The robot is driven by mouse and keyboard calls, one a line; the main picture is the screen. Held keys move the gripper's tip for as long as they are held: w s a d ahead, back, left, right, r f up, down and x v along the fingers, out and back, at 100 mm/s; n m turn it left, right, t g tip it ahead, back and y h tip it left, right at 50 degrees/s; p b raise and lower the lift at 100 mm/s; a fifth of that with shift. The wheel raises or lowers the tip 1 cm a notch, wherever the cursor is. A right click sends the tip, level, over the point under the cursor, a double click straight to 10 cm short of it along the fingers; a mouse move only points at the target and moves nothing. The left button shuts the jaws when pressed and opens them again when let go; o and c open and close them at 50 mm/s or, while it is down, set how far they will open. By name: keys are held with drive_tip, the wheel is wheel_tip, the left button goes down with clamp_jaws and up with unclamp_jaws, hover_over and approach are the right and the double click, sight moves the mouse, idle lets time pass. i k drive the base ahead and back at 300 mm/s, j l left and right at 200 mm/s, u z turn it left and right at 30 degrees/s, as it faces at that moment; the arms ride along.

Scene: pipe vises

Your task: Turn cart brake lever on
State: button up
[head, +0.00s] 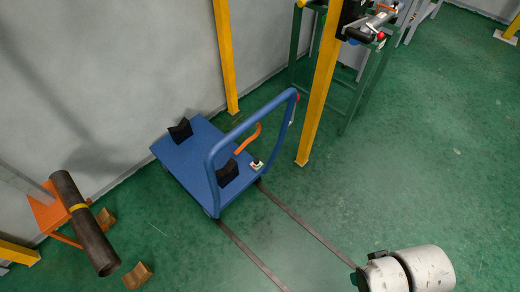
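The blue cart (195,155) stands on the green floor near the grey wall, left of centre, with a tall blue push handle (213,180) looping up at its right end. An orange lever (247,140) shows through the handle loop, slanting up to the right. I take it for the brake lever; its on or off position cannot be told from here. A small pale box (257,165) with a dark and red detail sits at the cart's edge below the lever. White rounded links of my arm show at the bottom right, apart from the cart. My gripper cannot be seen.
Two black V-shaped blocks (180,130) sit on the cart. A yellow post (319,90) stands right of the handle, before a green frame (372,85). A dark pipe (85,225) rests on an orange stand at left. Dark floor strips cross open floor.

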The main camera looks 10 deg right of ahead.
sight(294, 109)
drive_tip(key=i+l, duration=1.3)
drive_tip(key=l, duration=0.25)
drive_tip(key=i+j+u, duration=0.05)
